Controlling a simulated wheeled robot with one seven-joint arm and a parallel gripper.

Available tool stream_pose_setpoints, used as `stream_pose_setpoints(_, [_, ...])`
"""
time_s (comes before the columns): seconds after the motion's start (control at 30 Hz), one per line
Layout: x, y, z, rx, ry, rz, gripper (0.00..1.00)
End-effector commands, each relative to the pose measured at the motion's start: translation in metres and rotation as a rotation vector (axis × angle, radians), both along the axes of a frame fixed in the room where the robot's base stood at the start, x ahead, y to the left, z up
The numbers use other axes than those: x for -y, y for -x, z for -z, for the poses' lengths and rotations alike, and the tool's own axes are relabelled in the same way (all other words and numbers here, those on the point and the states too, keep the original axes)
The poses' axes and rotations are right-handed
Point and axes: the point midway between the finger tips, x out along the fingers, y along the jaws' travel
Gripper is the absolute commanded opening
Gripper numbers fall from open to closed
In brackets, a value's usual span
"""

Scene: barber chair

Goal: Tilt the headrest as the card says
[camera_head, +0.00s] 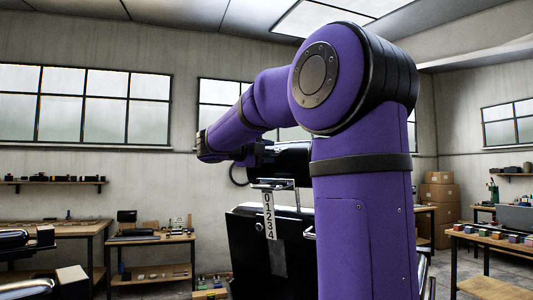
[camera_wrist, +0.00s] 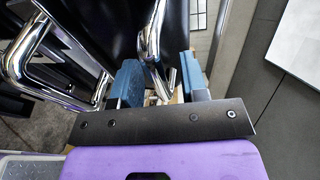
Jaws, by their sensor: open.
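The black headrest (camera_head: 294,160) sits above the chair's dark backrest (camera_head: 248,245), partly hidden behind my purple arm. A pale strip marked 0 to 4 (camera_head: 269,217) hangs on the backrest below a chrome bracket (camera_head: 273,184). My gripper (camera_head: 258,153) is at the left end of the headrest; contact cannot be told there. In the wrist view my gripper (camera_wrist: 160,82) is open, with two blue fingers apart and a bent chrome bar (camera_wrist: 151,45) showing between and beyond them. I cannot make out a card with an instruction.
Chrome tubing (camera_wrist: 45,92) curves close by on the left of the wrist view. Workbenches (camera_head: 150,240) with small items stand at the left, and another bench (camera_head: 495,240) at the right. Cardboard boxes (camera_head: 438,200) are stacked at the back right.

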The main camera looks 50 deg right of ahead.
Motion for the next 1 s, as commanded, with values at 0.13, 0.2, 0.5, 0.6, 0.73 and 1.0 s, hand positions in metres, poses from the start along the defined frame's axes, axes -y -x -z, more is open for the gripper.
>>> stream_pose_setpoints(0.13, [0.000, 0.000, 0.000, 0.000, 0.000, 0.000, 0.35])
stream_pose_setpoints(0.2, [0.000, 0.000, 0.000, 0.000, 0.000, 0.000, 0.19])
stream_pose_setpoints(0.5, [0.000, 0.000, -0.002, 0.000, 0.000, 0.000, 0.00])
stream_pose_setpoints(0.6, [0.004, -0.001, -0.011, 0.002, 0.000, 0.000, 0.00])
stream_pose_setpoints(0.73, [0.012, -0.001, -0.024, 0.002, 0.001, -0.001, 0.00])
stream_pose_setpoints(1.0, [0.012, -0.001, -0.025, 0.001, 0.000, -0.001, 0.19])
